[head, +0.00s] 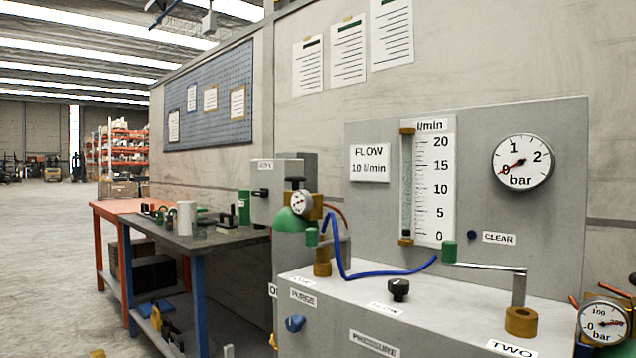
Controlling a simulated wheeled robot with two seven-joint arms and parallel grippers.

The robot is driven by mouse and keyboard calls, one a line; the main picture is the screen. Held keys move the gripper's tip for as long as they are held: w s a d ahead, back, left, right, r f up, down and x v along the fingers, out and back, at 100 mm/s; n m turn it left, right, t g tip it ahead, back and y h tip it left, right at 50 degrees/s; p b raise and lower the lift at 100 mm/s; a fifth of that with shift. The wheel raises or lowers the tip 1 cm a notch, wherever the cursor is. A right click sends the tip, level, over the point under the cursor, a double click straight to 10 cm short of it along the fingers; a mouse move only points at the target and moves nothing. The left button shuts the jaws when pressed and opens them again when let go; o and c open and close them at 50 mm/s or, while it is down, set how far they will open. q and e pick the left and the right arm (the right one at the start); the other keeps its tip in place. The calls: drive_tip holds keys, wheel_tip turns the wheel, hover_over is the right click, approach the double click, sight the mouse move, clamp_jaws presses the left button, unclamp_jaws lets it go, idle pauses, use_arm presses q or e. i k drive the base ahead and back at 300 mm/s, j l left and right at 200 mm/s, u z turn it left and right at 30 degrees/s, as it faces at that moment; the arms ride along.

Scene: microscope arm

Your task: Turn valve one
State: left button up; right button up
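A grey bench unit (440,300) stands at the right below a grey panel (370,230). At its left end is a valve with a brass base (322,268) and a green-knobbed lever (312,237); the small label beside it is hard to read. Nearer, at the right, a second valve with a brass base (521,321) has a grey lever reaching left to a green knob (449,251); its label (511,348) reads TWO. A flow tube with a scale (429,180) to 20 l/min hangs on the panel beside a FLOW 10 l/min sign (369,163). Neither gripper is in view.
A round bar gauge (522,162) on the panel has its needle near 0. A blue hose (385,273) loops over the unit past a black knob (399,289). A blue purge knob (295,324) is on the front. A cluttered workbench (190,240) stands left; floor beyond is open.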

sight(295, 180)
drive_tip(key=i+j+z, duration=0.1)
drive_tip(key=z, duration=0.25)
drive_tip(key=i+j+z, duration=0.1)
drive_tip(key=j+z, duration=0.25)
drive_tip(key=i+j+z, duration=0.1)
drive_tip(key=z, duration=0.2)
